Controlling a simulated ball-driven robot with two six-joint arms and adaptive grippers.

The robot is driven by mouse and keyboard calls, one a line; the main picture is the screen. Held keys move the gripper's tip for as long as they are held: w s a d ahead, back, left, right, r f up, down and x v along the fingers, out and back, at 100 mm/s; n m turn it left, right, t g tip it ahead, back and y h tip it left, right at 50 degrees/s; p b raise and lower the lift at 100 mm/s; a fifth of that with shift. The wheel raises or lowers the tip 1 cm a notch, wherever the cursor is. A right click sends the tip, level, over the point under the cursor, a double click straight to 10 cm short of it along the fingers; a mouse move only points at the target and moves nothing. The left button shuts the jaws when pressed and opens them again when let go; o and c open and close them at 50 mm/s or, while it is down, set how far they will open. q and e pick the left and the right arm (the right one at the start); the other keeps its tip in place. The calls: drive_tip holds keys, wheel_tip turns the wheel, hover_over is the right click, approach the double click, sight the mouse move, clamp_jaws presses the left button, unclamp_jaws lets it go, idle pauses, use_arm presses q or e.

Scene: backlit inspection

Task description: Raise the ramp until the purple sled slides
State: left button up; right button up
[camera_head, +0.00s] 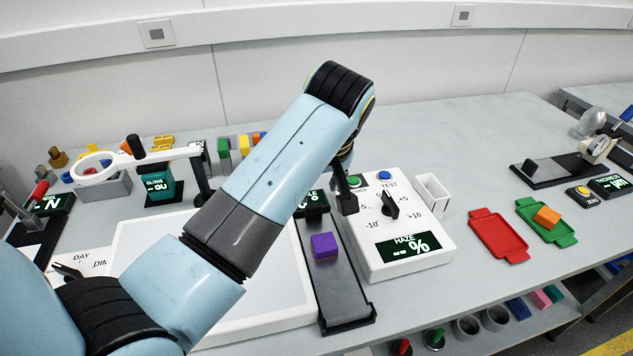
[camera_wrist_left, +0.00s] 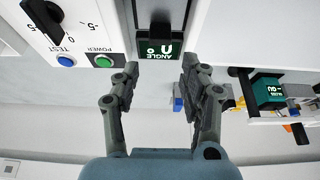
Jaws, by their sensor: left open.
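The ramp (camera_head: 339,294) is a long dark grey channel that looks flat on the table, with a raised lip at its near end. The purple sled (camera_head: 324,246) is a small block resting on it, about midway along. A small angle display (camera_wrist_left: 160,48) at the ramp's far end shows in the left wrist view; its reading looks like 0. My left gripper (camera_head: 336,201) is above that far end, partly hidden by my own arm. In the left wrist view its fingers (camera_wrist_left: 160,78) are apart, with nothing between them, pointing towards the display. My right gripper is out of view.
A white haze meter (camera_head: 420,267) with a knob stands close on the right of the ramp. A white panel (camera_head: 271,292) lies close on its left. Red (camera_head: 487,246) and green (camera_head: 562,239) trays lie farther right, with an orange block (camera_head: 546,216) on the green one.

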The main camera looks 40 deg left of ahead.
sight(314, 206)
use_arm(q)
drive_tip(key=x, duration=0.5)
drive_tip(key=shift+a+f, duration=0.1)
drive_tip(key=shift+a, duration=0.05)
drive_tip(key=x, duration=0.4)
drive_tip(key=shift+w+f, duration=0.2)
drive_tip(key=shift+f, duration=0.15)
drive_tip(key=shift+w+a+f, duration=0.1)
drive_tip(key=shift+f, duration=0.1)
drive_tip(key=c, duration=0.5)
clamp_jaws()
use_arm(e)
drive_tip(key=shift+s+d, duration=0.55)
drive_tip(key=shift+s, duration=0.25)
